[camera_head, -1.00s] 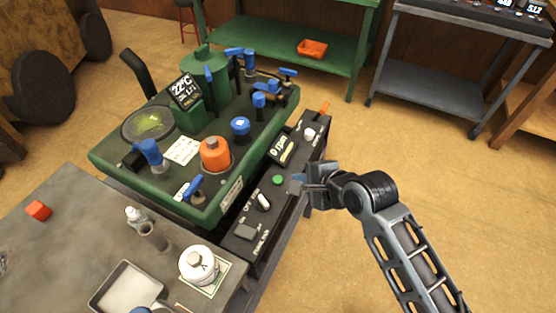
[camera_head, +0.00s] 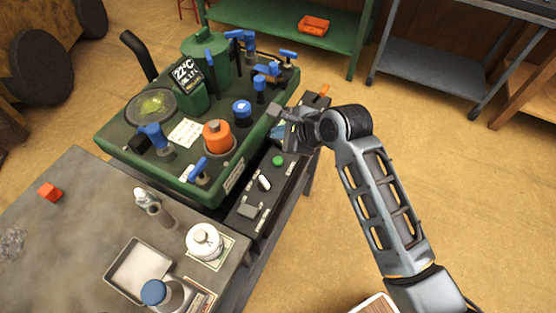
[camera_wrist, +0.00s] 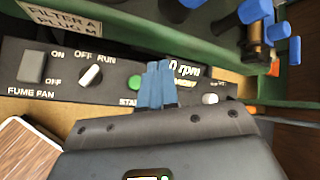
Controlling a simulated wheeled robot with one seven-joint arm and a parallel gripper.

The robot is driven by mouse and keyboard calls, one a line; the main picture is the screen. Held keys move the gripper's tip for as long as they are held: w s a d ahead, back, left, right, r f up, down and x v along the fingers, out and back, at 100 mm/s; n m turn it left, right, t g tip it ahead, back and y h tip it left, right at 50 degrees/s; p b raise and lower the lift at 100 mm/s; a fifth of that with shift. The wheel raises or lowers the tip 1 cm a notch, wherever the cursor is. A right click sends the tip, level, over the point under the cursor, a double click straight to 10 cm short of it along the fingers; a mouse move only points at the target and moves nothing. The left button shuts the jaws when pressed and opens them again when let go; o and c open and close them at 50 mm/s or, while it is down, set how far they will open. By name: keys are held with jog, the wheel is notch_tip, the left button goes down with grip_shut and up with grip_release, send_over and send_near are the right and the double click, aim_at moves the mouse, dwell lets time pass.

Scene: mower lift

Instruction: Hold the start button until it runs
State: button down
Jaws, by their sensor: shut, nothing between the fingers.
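The green start button (camera_head: 278,160) sits on the black control panel (camera_head: 241,223) along the mower's near-right side. In the wrist view the green button (camera_wrist: 135,83) shows just left of my fingers, over the partly covered "START" label. My gripper (camera_head: 283,117) is shut and empty, over the panel's far part beyond the button. In the wrist view the blue-grey fingertips (camera_wrist: 158,70) are side by side, partly covering the rpm display (camera_wrist: 186,72), which reads 0 rpm. I see no contact with the button.
The white OFF/RUN knob (camera_wrist: 90,75) and the fume fan rocker (camera_wrist: 32,66) lie left of the button. A white knob (camera_wrist: 210,99) is right of my fingers. The green mower deck (camera_head: 222,183) with blue valves borders the panel. Floor to the right is open.

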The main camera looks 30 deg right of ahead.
jog(key=b, duration=0.6)
send_over(280, 162)
notch_tip(280, 162, down, 6)
jog(key=shift+s+r, duration=0.1)
jog(key=shift+f+b, duration=0.4)
jog(key=shift+f, duration=0.7)
jog(key=shift+f, duration=0.15)
dwell(0.6)
jog(key=shift+f, duration=0.25)
jog(key=shift+f, duration=0.5)
dwell(1.2)
jog(key=shift+r+p, duration=0.9)
jog(key=shift+p, duration=0.3)
